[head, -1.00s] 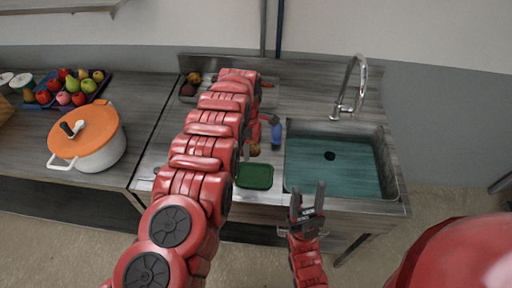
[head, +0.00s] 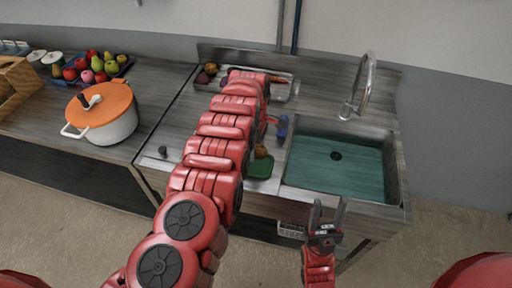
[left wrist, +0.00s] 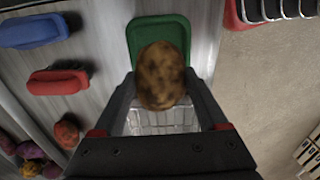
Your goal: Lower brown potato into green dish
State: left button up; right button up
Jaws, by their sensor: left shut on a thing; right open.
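The brown potato (left wrist: 162,70) is speckled and held between the two fingers of my left gripper (left wrist: 161,88) in the left wrist view. Behind it in that view is the green dish (left wrist: 143,30), partly covered by the potato. In the head view the potato (head: 261,151) shows just past my left arm, at the far edge of the green dish (head: 262,169). The gap between potato and dish cannot be judged. My left gripper is mostly hidden by its arm there. My right gripper (head: 328,214) is open and empty, in front of the counter.
A blue dish (left wrist: 32,31) and a red dish (left wrist: 57,82) lie beside the green one. The sink (head: 340,165) with its tap (head: 366,85) is to the right. A white pot with orange lid (head: 103,108) and a fruit tray (head: 117,75) stand left.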

pick_arm(q)
jog(key=shift+f, duration=0.1)
dwell(0.4)
jog(key=shift+f+b, duration=0.25)
jog(key=shift+b, duration=0.1)
jog(key=shift+f+b, duration=1.7)
jog(key=shift+f, duration=0.75)
dwell(1.2)
jog(key=o, duration=1.4)
notch_tip(320, 180, up, 16)
jog(key=b, duration=0.4)
jog(key=shift+r+b, duration=0.2)
jog(key=shift+b, duration=0.1)
jog(key=shift+r, duration=0.5)
